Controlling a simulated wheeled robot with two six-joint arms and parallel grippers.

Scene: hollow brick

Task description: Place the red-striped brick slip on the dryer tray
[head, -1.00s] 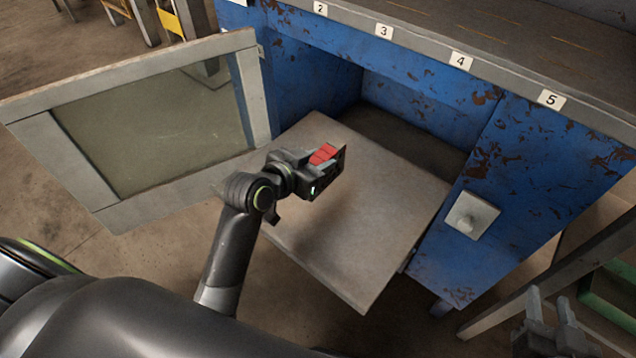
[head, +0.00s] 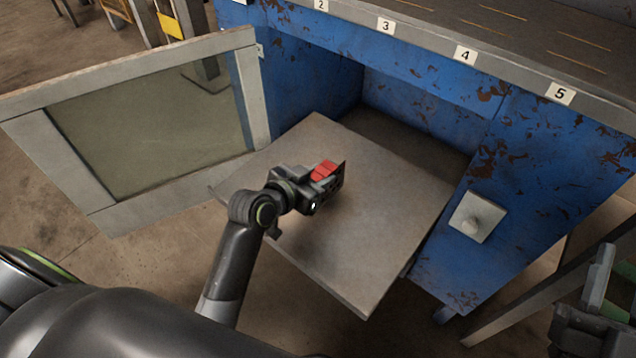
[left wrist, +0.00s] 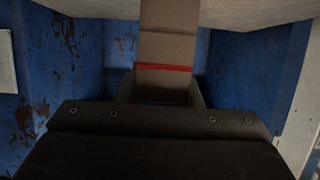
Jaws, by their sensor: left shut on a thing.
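The red-striped brick slip shows as a red piece (head: 325,170) in the head view, at the jaws of my left gripper (head: 328,177). In the left wrist view it is a brownish slip (left wrist: 168,50) with a red stripe across it. My left gripper is shut on it. The jaws hide part of the slip. The dryer tray (head: 385,225) is a flat grey slab reaching out of the blue dryer, below the gripper. I cannot tell whether the slip touches it. My right gripper (head: 602,285) is at the lower right, apart from the tray, with its fingers seemingly apart.
The rusty blue dryer (head: 545,150) has an open front, with numbered labels along the top edge. Its framed glass door (head: 150,130) stands open at the left, close to the tray. A square plate with a knob (head: 473,217) is right of the tray. Much of the tray is bare.

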